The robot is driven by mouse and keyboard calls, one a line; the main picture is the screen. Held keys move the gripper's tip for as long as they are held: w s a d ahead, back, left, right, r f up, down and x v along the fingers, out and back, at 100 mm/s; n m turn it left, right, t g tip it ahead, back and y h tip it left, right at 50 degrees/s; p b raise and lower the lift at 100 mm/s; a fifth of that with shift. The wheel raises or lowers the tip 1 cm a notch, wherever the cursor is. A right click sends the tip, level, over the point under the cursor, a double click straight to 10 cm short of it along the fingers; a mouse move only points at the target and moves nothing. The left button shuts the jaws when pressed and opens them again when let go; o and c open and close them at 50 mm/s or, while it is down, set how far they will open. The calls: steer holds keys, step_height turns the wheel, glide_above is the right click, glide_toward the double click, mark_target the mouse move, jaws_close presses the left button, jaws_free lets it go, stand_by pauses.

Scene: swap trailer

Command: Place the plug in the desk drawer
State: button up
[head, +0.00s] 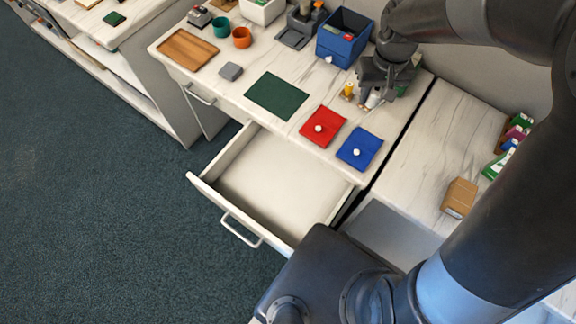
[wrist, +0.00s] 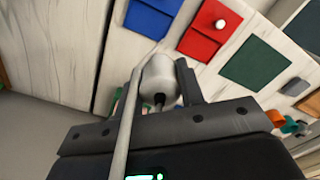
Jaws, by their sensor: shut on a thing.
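The plug is a pale grey rounded body (wrist: 160,80) with a dark end, held between the fingers of my gripper (wrist: 160,72) in the wrist view. A long pale strip, possibly its cord, runs down from it. In the head view my gripper (head: 375,85) is above the back right of the desk, and a whitish bit of the plug (head: 373,99) shows below it. The desk drawer (head: 243,208) is pulled open, and its visible inside is empty. The drawer is below and left of my gripper.
A red cloth (head: 335,121), a blue cloth (head: 370,142) and a dark green mat (head: 277,96) lie on the desk (head: 235,100). A box (head: 460,197) is on the right counter.

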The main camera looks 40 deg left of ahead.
steer(key=s+a+n, duration=0.4)
steer(key=s+a, duration=0.1)
steer(key=s, duration=0.5)
steer(key=n, duration=0.4)
glide_above(264, 188)
step_height(264, 188, down, 28)
steer(key=shift+s+d+r, duration=0.1)
steer(key=shift+r, duration=0.05)
steer(key=shift+f, duration=2)
steer(key=o, duration=1)
steer(key=shift+f, duration=0.15)
